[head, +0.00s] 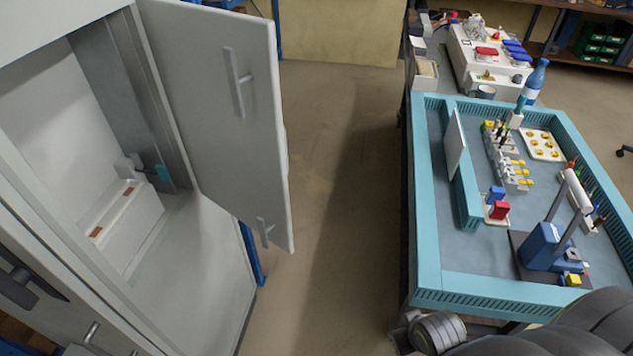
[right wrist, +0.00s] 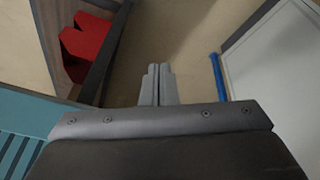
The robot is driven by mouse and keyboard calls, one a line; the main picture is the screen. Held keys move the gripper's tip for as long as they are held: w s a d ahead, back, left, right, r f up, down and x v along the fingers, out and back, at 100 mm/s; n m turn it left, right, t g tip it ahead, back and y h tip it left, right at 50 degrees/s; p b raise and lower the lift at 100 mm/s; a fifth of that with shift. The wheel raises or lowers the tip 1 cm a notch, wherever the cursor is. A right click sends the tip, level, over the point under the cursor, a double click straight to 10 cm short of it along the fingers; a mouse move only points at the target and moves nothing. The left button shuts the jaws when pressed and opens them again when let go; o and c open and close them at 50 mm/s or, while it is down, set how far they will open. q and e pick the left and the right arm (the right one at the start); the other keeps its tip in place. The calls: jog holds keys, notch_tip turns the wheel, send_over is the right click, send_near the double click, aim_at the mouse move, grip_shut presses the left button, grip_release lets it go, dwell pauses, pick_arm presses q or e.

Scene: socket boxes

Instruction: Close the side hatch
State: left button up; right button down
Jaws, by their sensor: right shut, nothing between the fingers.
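The side hatch (head: 215,110) appears to be the pale grey door at left in the head view. It stands swung open from the pale cabinet (head: 215,270), with an upper handle (head: 237,82) and a lower handle (head: 264,231) on its face. The cabinet interior is exposed, with a white box-like part (head: 125,225) inside. My right gripper (right wrist: 158,72) is shut and empty in the right wrist view, pointing over the floor, apart from the pale panel (right wrist: 280,75) at right. Its fingers are not visible in the head view. My left gripper is not clearly visible.
A workbench with a teal-rimmed tray (head: 427,230) stands at right, holding small parts and a blue press (head: 545,245). A blue bottle (head: 536,80) stands near the tray's far end. Clear floor (head: 330,170) lies between hatch and bench. A red object (right wrist: 88,42) shows in the wrist view.

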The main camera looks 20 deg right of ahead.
jog(key=w+a+r+m+t+y, duration=0.3)
jog(key=w+r+y, duration=0.25)
jog(key=r, duration=0.55)
jog(key=w+a+r+m+t+y+p, duration=0.15)
jog(key=w+a+r+t+y, duration=0.35)
jog(key=r, duration=0.7)
jog(key=w+a+r+m+t+y, duration=0.15)
jog(key=w+r+m+y, duration=0.25)
jog(key=w+r, duration=0.5)
jog(key=s+a+r+p+x, duration=0.1)
jog(key=p+x, duration=0.2)
jog(key=x, duration=0.6)
jog(key=shift+r, duration=0.2)
jog(key=shift+h, duration=0.25)
